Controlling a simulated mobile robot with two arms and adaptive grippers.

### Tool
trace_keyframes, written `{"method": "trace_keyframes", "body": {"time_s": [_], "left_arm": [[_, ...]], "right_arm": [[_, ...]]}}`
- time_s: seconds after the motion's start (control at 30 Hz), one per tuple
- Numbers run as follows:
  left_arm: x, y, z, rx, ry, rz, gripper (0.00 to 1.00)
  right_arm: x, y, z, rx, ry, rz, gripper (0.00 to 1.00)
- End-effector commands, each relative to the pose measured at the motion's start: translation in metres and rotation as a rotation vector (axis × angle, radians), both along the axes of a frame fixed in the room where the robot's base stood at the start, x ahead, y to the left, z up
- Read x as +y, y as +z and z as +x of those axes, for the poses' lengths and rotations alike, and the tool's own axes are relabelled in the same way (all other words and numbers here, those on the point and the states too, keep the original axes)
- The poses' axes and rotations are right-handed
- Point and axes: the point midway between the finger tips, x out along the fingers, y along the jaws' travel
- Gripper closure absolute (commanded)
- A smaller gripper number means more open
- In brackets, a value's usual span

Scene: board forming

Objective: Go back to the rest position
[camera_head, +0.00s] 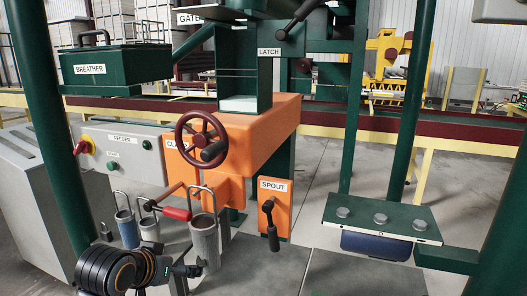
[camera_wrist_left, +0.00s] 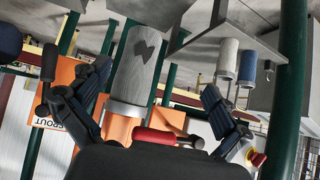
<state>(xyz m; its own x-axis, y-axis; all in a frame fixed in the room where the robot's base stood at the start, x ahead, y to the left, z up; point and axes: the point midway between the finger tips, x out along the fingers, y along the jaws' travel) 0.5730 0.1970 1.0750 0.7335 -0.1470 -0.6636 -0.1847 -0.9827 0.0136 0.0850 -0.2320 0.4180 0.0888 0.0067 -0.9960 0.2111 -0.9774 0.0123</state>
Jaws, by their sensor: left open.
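My left arm comes in at the bottom left of the head view, with the left gripper (camera_head: 193,269) low beside a grey canister (camera_head: 205,242). In the left wrist view my left gripper (camera_wrist_left: 155,95) has its two dark fingers spread wide apart. The grey canister (camera_wrist_left: 138,65) shows between the fingers there, with a red handle (camera_wrist_left: 160,137) close to the palm. I cannot tell whether anything touches the gripper. The red handle also shows in the head view (camera_head: 178,213). My right gripper is in neither view.
Two smaller canisters (camera_head: 127,230) stand to the left. Behind are an orange machine (camera_head: 265,125) with a dark red handwheel (camera_head: 201,137), a spout lever (camera_head: 270,215) and a grey feeder box (camera_head: 122,155). A green panel (camera_head: 382,219) with knobs is at right. Green posts (camera_head: 412,90) rise around.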

Motion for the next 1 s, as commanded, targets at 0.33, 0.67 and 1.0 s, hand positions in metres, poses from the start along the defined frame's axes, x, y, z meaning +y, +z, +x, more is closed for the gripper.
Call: {"method": "trace_keyframes", "body": {"time_s": [0.33,0.67,1.0], "left_arm": [[0.001,-0.170,-0.152,0.291,0.017,0.071,0.00],[0.006,-0.222,-0.258,0.453,0.023,0.119,0.00],[0.008,-0.269,-0.296,0.538,0.022,0.142,0.00]], "right_arm": [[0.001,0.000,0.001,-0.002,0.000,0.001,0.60],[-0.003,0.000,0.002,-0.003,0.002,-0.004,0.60],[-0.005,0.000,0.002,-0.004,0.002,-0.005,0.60]]}}
